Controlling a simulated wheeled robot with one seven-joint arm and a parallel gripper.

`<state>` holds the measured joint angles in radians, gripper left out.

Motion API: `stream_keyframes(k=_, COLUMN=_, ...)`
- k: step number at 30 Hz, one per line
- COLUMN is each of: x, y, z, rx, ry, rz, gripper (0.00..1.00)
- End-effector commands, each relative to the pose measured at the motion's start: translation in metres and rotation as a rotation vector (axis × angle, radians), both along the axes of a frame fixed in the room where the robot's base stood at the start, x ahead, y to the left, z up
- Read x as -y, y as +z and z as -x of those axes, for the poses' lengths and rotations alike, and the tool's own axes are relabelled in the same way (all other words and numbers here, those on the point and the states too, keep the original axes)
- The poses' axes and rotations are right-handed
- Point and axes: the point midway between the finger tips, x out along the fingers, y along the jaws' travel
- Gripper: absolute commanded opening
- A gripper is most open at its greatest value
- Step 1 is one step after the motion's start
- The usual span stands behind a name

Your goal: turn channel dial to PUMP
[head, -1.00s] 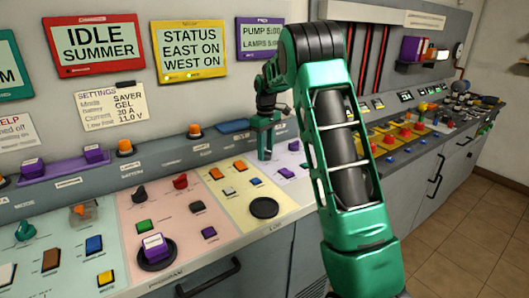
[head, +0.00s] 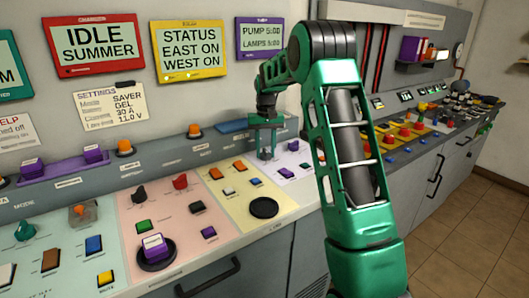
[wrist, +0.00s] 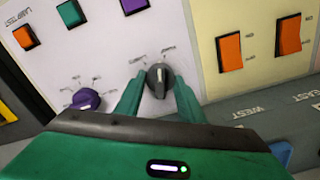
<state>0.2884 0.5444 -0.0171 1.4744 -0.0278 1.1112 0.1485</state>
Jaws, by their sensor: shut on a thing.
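A dark grey dial (wrist: 158,78) with a pale pointer mark sits on the white panel in the wrist view. Small labels stand around its far side, too small to read surely. My gripper (wrist: 158,92) has its green fingers on either side of this dial and is shut on it. In the head view my gripper (head: 264,150) points down at the pale panel section beyond the yellow one. The dial is mostly hidden there by the fingers. The purple screen (head: 260,39) above reads PUMP 5:00 and LAMPS 5:00.
A purple knob (wrist: 86,99) sits left of the dial in the wrist view. Orange switches (wrist: 229,53) stand to the right. Purple (wrist: 134,5) and green (wrist: 70,13) buttons lie beyond. A round black pad (head: 264,208) lies on the yellow section.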

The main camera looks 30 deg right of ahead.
Motion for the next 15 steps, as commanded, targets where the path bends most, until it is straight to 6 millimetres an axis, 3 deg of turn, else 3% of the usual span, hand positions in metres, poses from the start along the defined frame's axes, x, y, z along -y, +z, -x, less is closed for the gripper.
stream_keyframes(k=15, x=0.0000, y=0.0014, z=-0.0011, rx=0.004, ry=-0.253, rz=0.001, gripper=0.13)
